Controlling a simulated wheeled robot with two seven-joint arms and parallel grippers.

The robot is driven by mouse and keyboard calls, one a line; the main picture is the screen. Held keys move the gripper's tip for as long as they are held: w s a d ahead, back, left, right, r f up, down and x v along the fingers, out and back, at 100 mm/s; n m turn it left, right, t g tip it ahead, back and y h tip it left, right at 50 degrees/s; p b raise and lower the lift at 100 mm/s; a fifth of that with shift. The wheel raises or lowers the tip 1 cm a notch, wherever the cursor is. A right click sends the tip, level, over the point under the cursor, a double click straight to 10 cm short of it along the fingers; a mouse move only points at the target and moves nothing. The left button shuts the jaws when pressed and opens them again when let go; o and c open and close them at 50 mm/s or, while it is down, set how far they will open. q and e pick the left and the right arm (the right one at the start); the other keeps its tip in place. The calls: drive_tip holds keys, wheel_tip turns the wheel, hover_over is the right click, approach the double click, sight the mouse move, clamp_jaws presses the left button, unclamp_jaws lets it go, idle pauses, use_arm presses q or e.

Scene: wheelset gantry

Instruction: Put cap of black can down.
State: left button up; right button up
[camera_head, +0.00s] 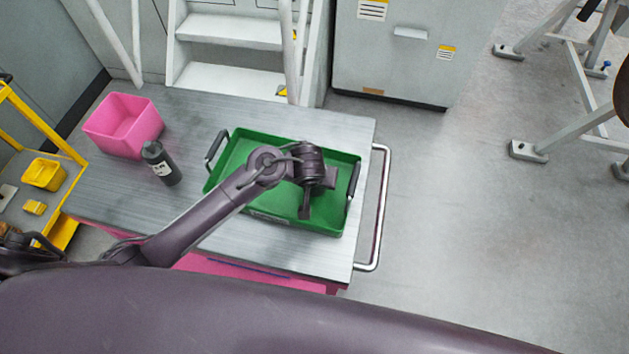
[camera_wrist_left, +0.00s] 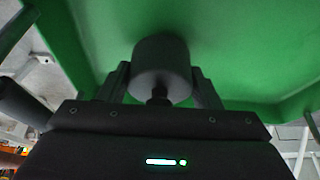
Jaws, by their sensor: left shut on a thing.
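The black can (camera_head: 162,165) stands upright on the grey table, left of the green tray, with a pale label on its side. My left arm reaches over the green tray (camera_head: 232,160), and its gripper (camera_head: 305,210) is over the tray's right half. In the left wrist view the gripper (camera_wrist_left: 160,78) is shut on the dark round cap (camera_wrist_left: 162,60), which sits between its two fingers. The green tray floor (camera_wrist_left: 250,45) is close behind the cap; I cannot tell whether they touch. In the head view the cap cannot be made out. My right gripper is not in view.
A pink bin (camera_head: 124,124) stands at the table's back left. The tray has raised walls and dark handles (camera_head: 354,180). The grey table (camera_head: 330,122) is clear behind the tray. A metal rail (camera_head: 381,210) runs along its right edge. A yellow cart (camera_head: 60,232) is at the left.

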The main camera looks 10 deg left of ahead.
use_arm(q)
drive_tip(key=shift+f, duration=0.75)
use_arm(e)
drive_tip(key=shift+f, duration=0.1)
use_arm(q)
drive_tip(key=shift+f, duration=0.15)
drive_tip(key=o, duration=0.9)
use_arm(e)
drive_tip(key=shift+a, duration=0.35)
use_arm(q)
drive_tip(key=shift+r, duration=0.4)
drive_tip(key=v, duration=1.1)
drive_tip(key=shift+s+r+p, duration=0.25)
drive_tip(key=shift+p, duration=0.15)
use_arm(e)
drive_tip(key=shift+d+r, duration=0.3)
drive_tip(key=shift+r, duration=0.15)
